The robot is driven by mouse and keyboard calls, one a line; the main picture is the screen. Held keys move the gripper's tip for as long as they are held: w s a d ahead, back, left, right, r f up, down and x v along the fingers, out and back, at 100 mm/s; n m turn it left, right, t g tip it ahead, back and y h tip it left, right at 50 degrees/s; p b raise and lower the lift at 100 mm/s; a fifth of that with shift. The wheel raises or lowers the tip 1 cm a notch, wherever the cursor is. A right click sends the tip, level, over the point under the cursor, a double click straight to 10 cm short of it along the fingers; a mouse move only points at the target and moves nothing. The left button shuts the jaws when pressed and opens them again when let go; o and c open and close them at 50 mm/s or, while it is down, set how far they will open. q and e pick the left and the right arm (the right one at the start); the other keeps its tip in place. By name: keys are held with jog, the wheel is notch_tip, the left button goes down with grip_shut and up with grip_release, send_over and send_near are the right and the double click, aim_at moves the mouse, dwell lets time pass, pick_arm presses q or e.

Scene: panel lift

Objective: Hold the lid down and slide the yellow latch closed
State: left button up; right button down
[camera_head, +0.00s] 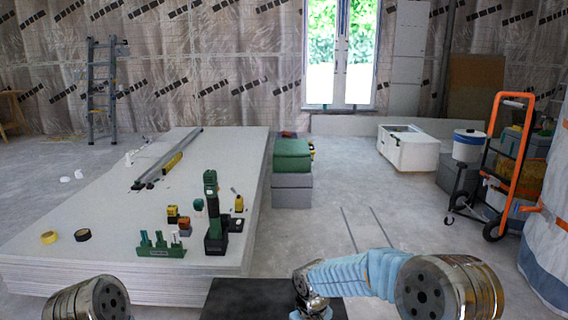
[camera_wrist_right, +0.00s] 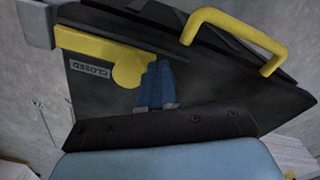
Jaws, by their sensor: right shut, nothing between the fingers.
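In the right wrist view the yellow latch (camera_wrist_right: 92,48) is a flat bar with a round knob, lying along a dark panel. Its far end meets a grey block (camera_wrist_right: 36,24) at the top left. A "CLOSED" label (camera_wrist_right: 90,69) sits beside the bar. The dark lid (camera_wrist_right: 222,62) carries a yellow handle (camera_wrist_right: 236,30). My right gripper (camera_wrist_right: 158,66) is shut and empty, its blue fingers just right of the knob; I cannot tell whether they touch. In the head view a dark surface (camera_head: 245,299) shows at the bottom centre. My left gripper is out of view.
A large stack of pale boards (camera_head: 110,225) stands at left with tools and tape rolls on top. A green and grey case stack (camera_head: 292,185) stands beyond. A white box (camera_head: 408,150) and an orange hand truck (camera_head: 515,165) are at right. The middle floor is clear.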

jog(key=shift+r+p, duration=1.75)
jog(key=shift+r, duration=0.8)
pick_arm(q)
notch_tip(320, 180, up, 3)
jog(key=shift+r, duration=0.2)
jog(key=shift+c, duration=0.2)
